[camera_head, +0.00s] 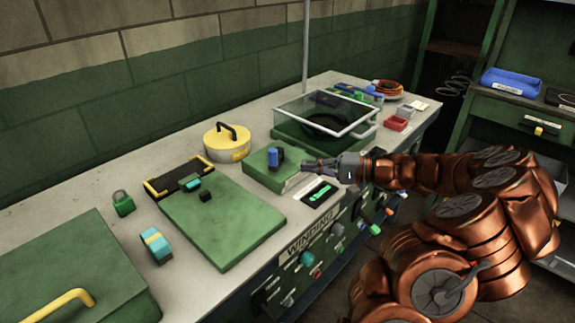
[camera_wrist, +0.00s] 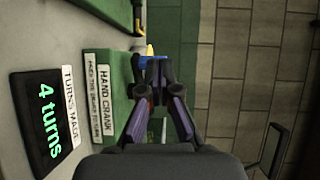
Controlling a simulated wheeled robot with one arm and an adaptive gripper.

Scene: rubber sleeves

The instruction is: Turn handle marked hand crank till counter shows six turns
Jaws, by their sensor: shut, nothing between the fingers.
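The hand crank is a green box (camera_head: 262,176) with an upright blue handle (camera_head: 273,158) on top. In the wrist view the box's side (camera_wrist: 118,75) bears a "HAND CRANK" label (camera_wrist: 107,105). The counter (camera_head: 318,194) lies in front of the box; in the wrist view its display (camera_wrist: 45,120) reads "4 turns" beside a "TURNS MADE" label. My gripper (camera_head: 306,164) is shut and empty, just right of the blue handle in the head view. In the wrist view its fingers partly hide the handle, so I cannot tell whether they touch it.
A clear-lidded box (camera_head: 330,115) stands close behind my gripper. A yellow round pot (camera_head: 227,143) and a large green board (camera_head: 222,222) are to the left. Knobs (camera_head: 307,258) line the bench front, below a "WINDING" sign. Some bare bench top shows around the board.

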